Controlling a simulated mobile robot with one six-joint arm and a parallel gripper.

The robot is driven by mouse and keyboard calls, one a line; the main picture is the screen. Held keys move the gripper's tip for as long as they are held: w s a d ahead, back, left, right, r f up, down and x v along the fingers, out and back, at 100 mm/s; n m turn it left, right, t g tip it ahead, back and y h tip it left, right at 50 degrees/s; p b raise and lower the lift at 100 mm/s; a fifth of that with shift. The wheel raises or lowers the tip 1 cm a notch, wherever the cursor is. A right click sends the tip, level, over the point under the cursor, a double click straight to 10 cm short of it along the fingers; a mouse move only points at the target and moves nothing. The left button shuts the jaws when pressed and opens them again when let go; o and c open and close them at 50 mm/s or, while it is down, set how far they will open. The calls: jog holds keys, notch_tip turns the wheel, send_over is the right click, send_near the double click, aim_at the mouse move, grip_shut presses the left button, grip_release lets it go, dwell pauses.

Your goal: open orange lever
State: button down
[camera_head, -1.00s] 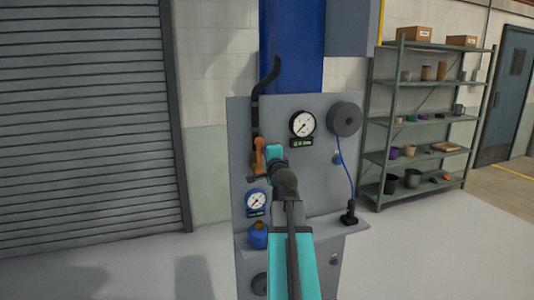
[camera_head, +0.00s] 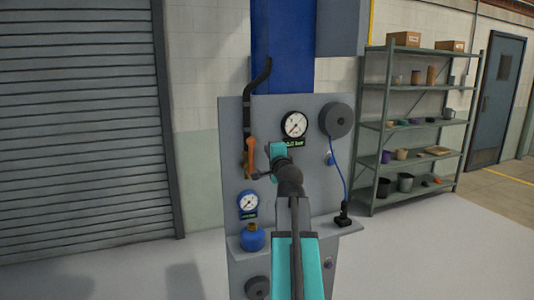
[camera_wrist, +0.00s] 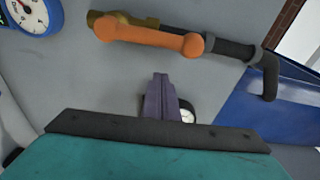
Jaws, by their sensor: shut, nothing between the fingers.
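The orange lever (camera_head: 250,157) is on a dark pipe with a brass-coloured valve body (camera_head: 246,167) at the left of the grey panel. It stands about upright, in line with the pipe. In the wrist view the lever (camera_wrist: 150,40) lies across the upper middle, along the brass valve and the black pipe. My gripper (camera_head: 260,175) is just right of the lever's lower end in the head view. In the wrist view its dark fingers (camera_wrist: 161,92) are shut together and empty, with a visible gap between them and the lever.
A round gauge (camera_head: 294,125) and a dark reel (camera_head: 336,120) are right of the lever. A blue-rimmed gauge (camera_head: 248,204) and blue bottle (camera_head: 252,238) are below it, by the panel's ledge. A shelf rack (camera_head: 420,125) stands farther right.

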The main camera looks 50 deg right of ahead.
jog(key=b+v, duration=0.1)
jog(key=v, duration=0.8)
dwell(0.7)
